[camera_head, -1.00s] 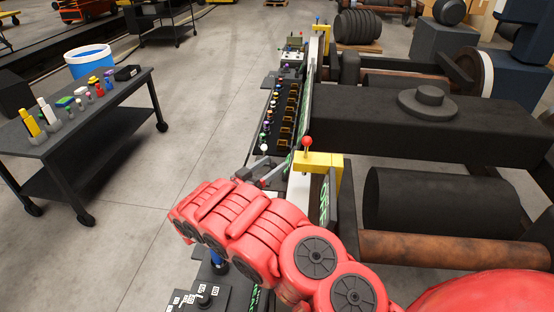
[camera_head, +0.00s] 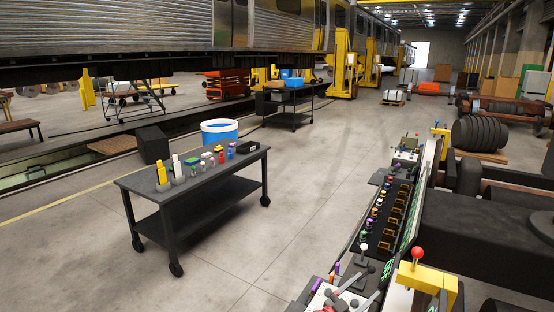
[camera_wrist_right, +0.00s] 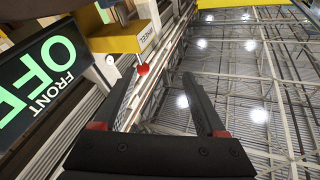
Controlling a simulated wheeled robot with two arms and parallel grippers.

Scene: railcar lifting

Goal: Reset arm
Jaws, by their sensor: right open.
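My right gripper (camera_head: 358,291) shows at the bottom of the head view, low over the near end of the control console (camera_head: 384,238). In the right wrist view its two dark fingers (camera_wrist_right: 160,76) are apart, with nothing between them. A red ball knob (camera_head: 417,253) stands on a yellow block (camera_head: 428,281) to the right of the gripper. In the wrist view a red knob (camera_wrist_right: 142,68) shows by the left fingertip, and I cannot tell whether they touch. A lit sign (camera_wrist_right: 40,85) reading "FRONT OFF" is at left. My left gripper is not in view.
A dark cart (camera_head: 192,226) with small colored items stands left, with a blue bucket (camera_head: 220,133) behind it. Open floor lies between cart and console. A raised railcar (camera_head: 120,30) spans the back left. Dark machinery (camera_head: 490,225) fills the right.

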